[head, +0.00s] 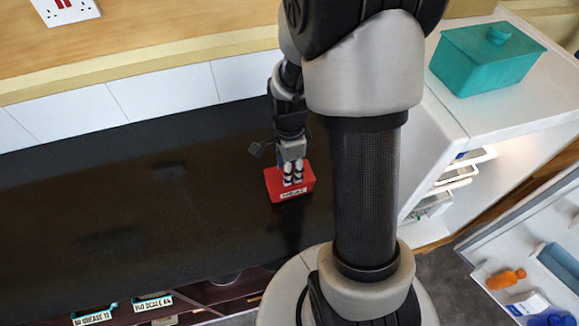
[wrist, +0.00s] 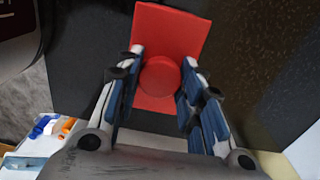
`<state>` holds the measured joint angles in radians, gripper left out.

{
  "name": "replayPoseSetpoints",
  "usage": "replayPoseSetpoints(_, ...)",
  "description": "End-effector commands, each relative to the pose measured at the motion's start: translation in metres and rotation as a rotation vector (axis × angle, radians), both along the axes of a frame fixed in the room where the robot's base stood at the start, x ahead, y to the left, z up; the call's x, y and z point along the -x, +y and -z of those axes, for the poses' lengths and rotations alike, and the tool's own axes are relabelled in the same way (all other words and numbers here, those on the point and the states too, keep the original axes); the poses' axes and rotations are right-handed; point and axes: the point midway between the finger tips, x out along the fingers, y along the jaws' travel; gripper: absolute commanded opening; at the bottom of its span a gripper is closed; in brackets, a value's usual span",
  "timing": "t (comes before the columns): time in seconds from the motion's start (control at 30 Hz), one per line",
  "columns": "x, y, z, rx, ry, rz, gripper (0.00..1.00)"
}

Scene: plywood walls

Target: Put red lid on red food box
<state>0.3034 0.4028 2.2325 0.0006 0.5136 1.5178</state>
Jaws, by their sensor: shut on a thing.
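The red food box (head: 291,194) stands on the black counter, with a white label on its front. The red lid (wrist: 170,33) is a flat red plate with a round knob, filling the upper middle of the wrist view. In the head view the lid and box look like one red block, and I cannot tell whether the lid is fully seated. My gripper (head: 293,181) points down over the red block. In the wrist view my gripper (wrist: 160,85) has its blue-padded fingers on both sides of the lid's knob, shut on it.
The black counter (head: 110,210) is clear to the left of the box. A tiled wall (head: 160,92) runs behind it. A teal lidded box (head: 487,62) stands on a white cabinet at right. An orange bottle (head: 505,279) lies in an open drawer at lower right.

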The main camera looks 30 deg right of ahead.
Motion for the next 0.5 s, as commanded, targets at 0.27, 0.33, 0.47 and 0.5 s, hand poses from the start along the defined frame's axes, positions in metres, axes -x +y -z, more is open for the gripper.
replayPoseSetpoints(0.27, 0.0000, 0.0000, 0.0024, 0.000, 0.000, 0.000, 0.38)
replayPoseSetpoints(0.33, 0.0000, 0.0000, 0.0023, 0.000, 0.000, 0.000, 0.43)
replayPoseSetpoints(0.47, 0.0001, 0.0000, 0.0023, 0.000, 0.000, 0.000, 0.51)
replayPoseSetpoints(0.5, 0.0001, 0.0000, 0.0022, 0.000, 0.000, 0.000, 0.54)
